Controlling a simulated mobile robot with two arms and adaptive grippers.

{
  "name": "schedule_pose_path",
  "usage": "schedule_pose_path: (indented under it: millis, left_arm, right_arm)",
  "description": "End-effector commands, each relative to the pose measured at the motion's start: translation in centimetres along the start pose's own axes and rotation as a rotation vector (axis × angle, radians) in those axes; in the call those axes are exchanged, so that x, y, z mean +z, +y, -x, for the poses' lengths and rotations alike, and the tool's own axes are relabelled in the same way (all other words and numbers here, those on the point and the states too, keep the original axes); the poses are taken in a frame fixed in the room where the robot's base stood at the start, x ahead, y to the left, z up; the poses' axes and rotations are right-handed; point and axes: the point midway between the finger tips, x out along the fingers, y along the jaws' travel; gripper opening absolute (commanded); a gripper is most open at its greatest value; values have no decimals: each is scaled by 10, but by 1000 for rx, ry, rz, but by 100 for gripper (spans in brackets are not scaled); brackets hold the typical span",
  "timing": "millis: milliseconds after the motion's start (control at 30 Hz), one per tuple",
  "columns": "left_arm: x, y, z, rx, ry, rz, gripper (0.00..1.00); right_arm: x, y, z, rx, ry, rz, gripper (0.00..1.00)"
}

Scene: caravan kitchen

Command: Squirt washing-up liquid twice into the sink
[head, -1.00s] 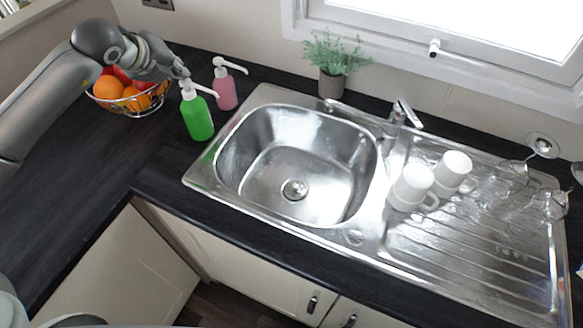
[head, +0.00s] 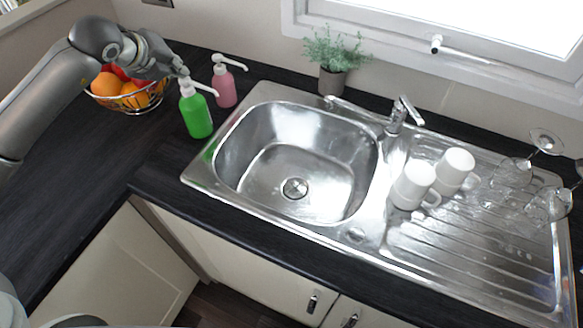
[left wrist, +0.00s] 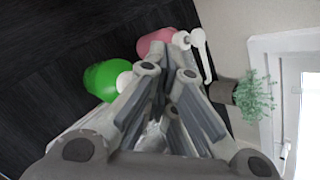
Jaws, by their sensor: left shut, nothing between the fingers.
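The green pump bottle (head: 196,116) with a white pump head stands upright on the dark worktop, left of the steel sink (head: 228,181). The pink pump bottle (head: 224,91) stands just behind it. My left gripper (head: 181,72) is shut and empty, with its fingertips at or just above the green bottle's pump head; I cannot tell whether they touch. In the left wrist view the fingers (left wrist: 170,74) partly hide the green bottle's top (left wrist: 104,80), and the pink bottle (left wrist: 157,41) shows beyond them. My right gripper is not in view.
A wire fruit bowl (head: 130,101) stands under my left wrist. A potted plant (head: 332,82) and the tap (head: 401,113) are behind the sink. White mugs (head: 413,183) and glasses (head: 512,173) stand on the drainer. The sink bowl is empty.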

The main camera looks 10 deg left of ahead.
Motion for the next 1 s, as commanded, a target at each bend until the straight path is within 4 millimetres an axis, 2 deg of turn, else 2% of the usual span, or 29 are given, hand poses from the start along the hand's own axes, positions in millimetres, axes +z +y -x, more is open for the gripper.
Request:
schedule_pose_path:
  millis: [400,1000]
  left_arm:
    - [-3,2,-3,5,6,0,0]
    - [4,-4,5,3,2,0,0]
  right_arm:
    - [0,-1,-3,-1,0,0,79]
    - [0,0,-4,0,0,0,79]
